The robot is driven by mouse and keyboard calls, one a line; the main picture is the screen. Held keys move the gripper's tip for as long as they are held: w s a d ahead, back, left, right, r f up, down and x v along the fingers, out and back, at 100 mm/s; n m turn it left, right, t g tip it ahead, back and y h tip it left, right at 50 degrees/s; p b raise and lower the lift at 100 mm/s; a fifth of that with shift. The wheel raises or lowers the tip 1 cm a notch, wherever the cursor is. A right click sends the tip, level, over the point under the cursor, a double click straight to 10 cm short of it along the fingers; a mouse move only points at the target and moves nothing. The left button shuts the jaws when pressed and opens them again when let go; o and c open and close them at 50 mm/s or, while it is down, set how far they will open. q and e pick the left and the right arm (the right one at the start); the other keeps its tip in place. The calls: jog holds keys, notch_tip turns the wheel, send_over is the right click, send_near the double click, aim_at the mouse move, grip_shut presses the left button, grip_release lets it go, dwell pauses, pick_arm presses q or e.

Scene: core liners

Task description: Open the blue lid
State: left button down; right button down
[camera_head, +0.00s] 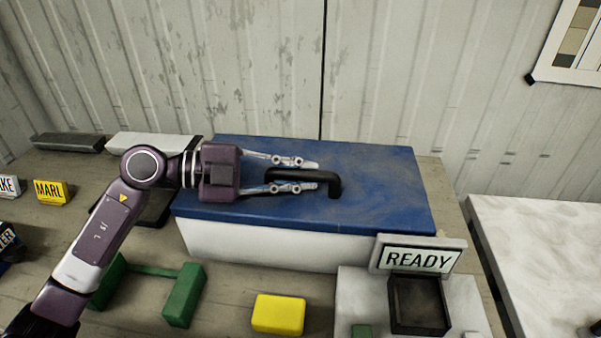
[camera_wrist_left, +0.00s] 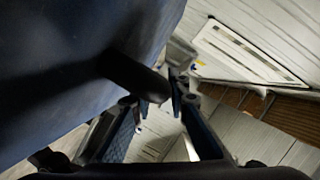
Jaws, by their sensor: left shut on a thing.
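The blue lid (camera_head: 390,195) lies flat on top of a white box (camera_head: 260,245) and looks closed. A black bar handle (camera_head: 335,186) stands on the lid. My left gripper (camera_head: 316,175) reaches in from the left, level above the lid, with one finger on either side of the handle, shut on it. In the left wrist view the lid (camera_wrist_left: 50,65) fills the upper left, and the dark handle (camera_wrist_left: 138,76) runs towards my fingers (camera_wrist_left: 160,110); the exact contact is in shadow. My right gripper is in neither view.
A READY sign (camera_head: 418,258) and a dark square tray (camera_head: 418,304) stand at the box's front right. A yellow block (camera_head: 278,314) and a green piece (camera_head: 183,295) lie in front. A corrugated wall (camera_head: 420,80) rises close behind.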

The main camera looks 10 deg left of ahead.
pick_arm(q)
jog(key=w+r+n+g+p, duration=0.1)
jog(key=w+r+n+p, duration=0.2)
jog(key=w+r+p, duration=0.4)
jog(key=shift+w+r+g+y+p, duration=0.35)
jog(key=shift+r+p, duration=1.1)
jog(key=shift+p, duration=3.35)
jog(key=c, duration=1.8)
grip_release()
jog(key=shift+w+f, duration=0.1)
jog(key=shift+f, duration=0.05)
jog(key=shift+c, duration=0.2)
jog(key=v, duration=1.2)
